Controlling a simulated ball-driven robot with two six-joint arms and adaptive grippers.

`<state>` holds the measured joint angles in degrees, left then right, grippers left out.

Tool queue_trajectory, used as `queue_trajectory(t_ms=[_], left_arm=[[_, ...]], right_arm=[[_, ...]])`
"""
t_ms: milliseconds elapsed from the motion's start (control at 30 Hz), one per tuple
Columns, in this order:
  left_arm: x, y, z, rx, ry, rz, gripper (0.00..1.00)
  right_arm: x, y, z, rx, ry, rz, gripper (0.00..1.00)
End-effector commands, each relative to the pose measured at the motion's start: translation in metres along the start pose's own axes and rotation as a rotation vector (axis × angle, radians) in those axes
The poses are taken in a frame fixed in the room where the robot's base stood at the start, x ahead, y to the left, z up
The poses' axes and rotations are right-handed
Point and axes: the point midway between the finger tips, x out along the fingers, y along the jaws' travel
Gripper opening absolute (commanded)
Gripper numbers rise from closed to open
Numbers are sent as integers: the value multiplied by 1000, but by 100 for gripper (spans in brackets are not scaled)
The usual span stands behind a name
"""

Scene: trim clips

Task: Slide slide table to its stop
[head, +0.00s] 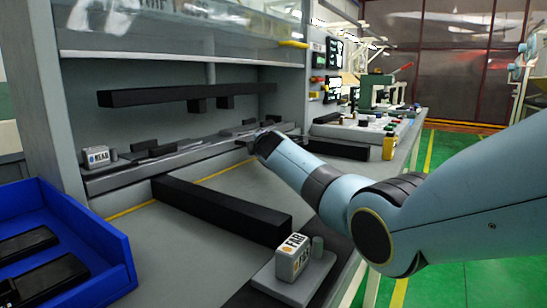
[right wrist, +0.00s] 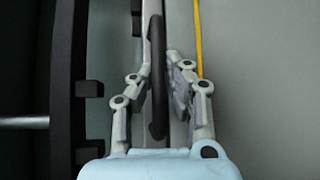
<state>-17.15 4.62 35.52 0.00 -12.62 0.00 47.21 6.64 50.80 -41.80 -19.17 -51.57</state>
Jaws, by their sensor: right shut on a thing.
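The slide table (head: 190,155) is a long grey carriage with black blocks on it, running along the back of the workbench inside the grey machine frame. My right gripper (head: 258,140) reaches in from the right and is at the front of the slide table, toward its right part. In the right wrist view, my right gripper (right wrist: 159,66) has its two fingers on either side of a long black handle (right wrist: 157,95) and is shut on it. The fingers hide the handle in the head view. My left gripper is not in view.
A black beam (head: 185,94) hangs above the slide table. Another black bar (head: 220,209) lies on the bench in front. A white labelled block (head: 97,157) is at the left end, another (head: 291,258) at the front. A blue bin (head: 112,250) stands front left.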

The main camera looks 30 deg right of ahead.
Motion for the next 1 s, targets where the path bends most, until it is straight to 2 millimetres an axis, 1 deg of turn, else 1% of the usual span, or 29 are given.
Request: queue_trajectory(t_ms=[33, 133, 567, 600, 767, 1000], left_arm=[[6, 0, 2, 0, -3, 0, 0], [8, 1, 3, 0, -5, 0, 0], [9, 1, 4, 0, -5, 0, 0], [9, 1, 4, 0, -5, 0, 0], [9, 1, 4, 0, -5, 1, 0], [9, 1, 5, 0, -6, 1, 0]], right_arm=[[4, 1, -3, -2, 1, 4, 0], [7, 4, -6, -2, 0, 5, 0], [8, 9, -7, -1, 0, 10, 0], [8, 9, -7, -1, 1, 10, 16], [8, 7, -7, 0, 0, 7, 36], [8, 5, -7, 0, -1, 3, 36]])
